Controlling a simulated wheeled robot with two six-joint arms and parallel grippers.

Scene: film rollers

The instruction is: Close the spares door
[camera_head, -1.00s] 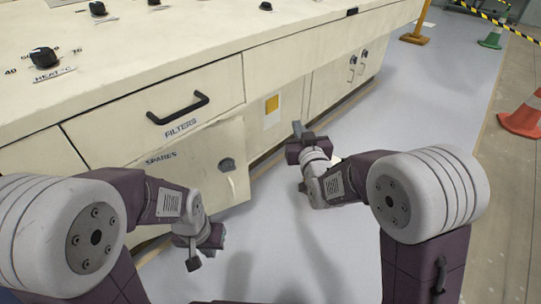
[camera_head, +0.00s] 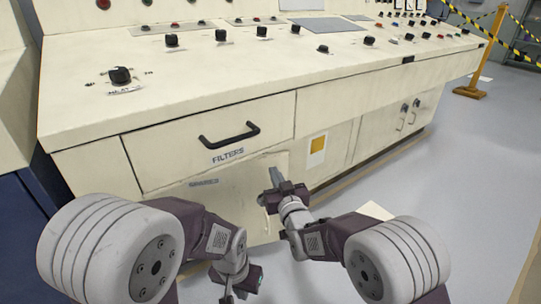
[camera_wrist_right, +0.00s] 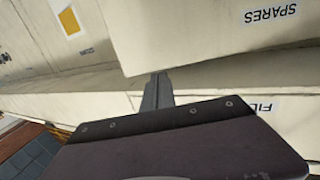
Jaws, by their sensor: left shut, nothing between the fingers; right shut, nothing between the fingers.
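The cream spares door (camera_head: 238,196) is below the filters drawer (camera_head: 277,112) in the head view, its label partly faint. In the right wrist view the spares door (camera_wrist_right: 190,30) stands out from the cabinet, with a gap along its upper edge, so it looks ajar. My right gripper (camera_head: 271,177) is shut and empty at the door's upper right corner. Its fingertips (camera_wrist_right: 158,88) show close to that corner; I cannot tell if they touch. My left gripper (camera_head: 230,294) is shut and empty, low in front of the door. The door's knob is hidden.
The console top (camera_head: 210,65) with several black knobs overhangs the cabinet front. A yellow label (camera_head: 318,145) and another door with handles (camera_head: 405,115) are to the right. An orange post (camera_head: 484,60) stands far right.

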